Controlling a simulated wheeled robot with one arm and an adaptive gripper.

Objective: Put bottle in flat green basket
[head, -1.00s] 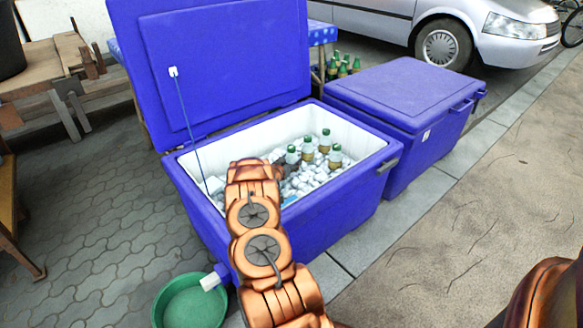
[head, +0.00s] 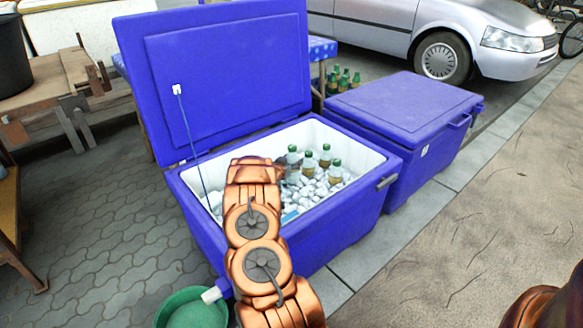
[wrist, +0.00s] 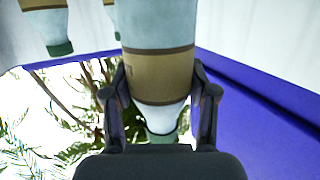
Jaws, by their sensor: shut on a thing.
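My gripper (wrist: 158,88) is shut on a bottle (wrist: 156,72) in the wrist view, with one finger on each side of its brown label. This appears to be the leftmost green-capped bottle (head: 291,154) in the head view, just past the end of my arm, inside or just above the open blue cooler (head: 350,222). In the head view my arm hides the gripper. A green basin-like container (head: 190,314), the only flat green vessel seen, is on the ground at the cooler's lower left, cut off by the frame's bottom edge.
Several other bottles (head: 308,164) stand in the ice (head: 318,188). The cooler's raised lid (head: 230,75) is behind, with a cord (head: 187,125) at its left. A closed blue cooler (head: 405,110) stands to the right. A wooden table (head: 45,85) is at far left. Paving left is clear.

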